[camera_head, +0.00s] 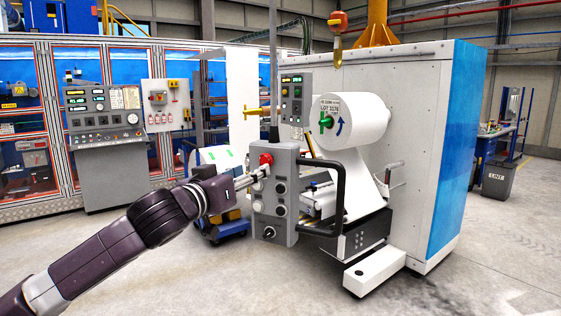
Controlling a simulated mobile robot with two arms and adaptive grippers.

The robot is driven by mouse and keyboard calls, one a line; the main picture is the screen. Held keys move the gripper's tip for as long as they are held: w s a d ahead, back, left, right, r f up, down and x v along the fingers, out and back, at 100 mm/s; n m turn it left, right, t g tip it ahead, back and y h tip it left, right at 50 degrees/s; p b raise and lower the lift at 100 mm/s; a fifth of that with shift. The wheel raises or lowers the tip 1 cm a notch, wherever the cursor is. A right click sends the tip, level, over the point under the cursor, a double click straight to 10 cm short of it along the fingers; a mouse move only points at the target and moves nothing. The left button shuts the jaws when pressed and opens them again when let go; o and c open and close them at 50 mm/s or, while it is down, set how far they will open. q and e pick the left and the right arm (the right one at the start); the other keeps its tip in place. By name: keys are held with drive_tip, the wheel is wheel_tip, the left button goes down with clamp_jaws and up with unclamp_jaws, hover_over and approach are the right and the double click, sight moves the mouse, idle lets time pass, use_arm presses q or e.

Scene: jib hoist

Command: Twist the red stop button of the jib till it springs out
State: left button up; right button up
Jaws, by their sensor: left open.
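The red stop button (265,159) sits near the top of the grey jib control box (283,222), which hangs upright from a vertical pole. My left arm comes in from the lower left, and my left gripper (259,173) is open just at the button's lower left. The fingertips overlap the button's lower edge in the picture, and I cannot tell whether they touch it. More knobs and dials sit on the box below the button. A black handle (341,190) curves out from the box's right side. My right gripper is not in view.
A white machine (425,130) with a paper roll (362,118) stands behind and right of the box. A grey console (108,165) stands at the back left. A blue trolley (225,229) is behind my gripper. The floor at front right is clear.

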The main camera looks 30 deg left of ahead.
sight(265, 162)
use_arm(q)
drive_tip(key=w+p, duration=0.1)
drive_tip(key=w+a+p, duration=0.1)
drive_tip(key=w+p, duration=0.1)
drive_tip(key=shift+w+a+r, duration=0.15)
drive_tip(key=shift+w+a, duration=0.15)
drive_tip(key=shift+w, duration=0.05)
drive_tip(key=shift+w+d+p, duration=0.1)
drive_tip(key=shift+w+p, duration=0.4)
drive_tip(key=shift+w, duration=1.1)
drive_tip(key=shift+w+f, duration=0.2)
drive_tip(key=shift+f, duration=0.1)
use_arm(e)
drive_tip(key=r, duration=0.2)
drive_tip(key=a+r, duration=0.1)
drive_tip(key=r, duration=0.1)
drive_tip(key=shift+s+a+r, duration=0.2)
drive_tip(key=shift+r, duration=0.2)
use_arm(q)
drive_tip(key=shift+c, duration=0.6)
drive_tip(key=c, duration=1)
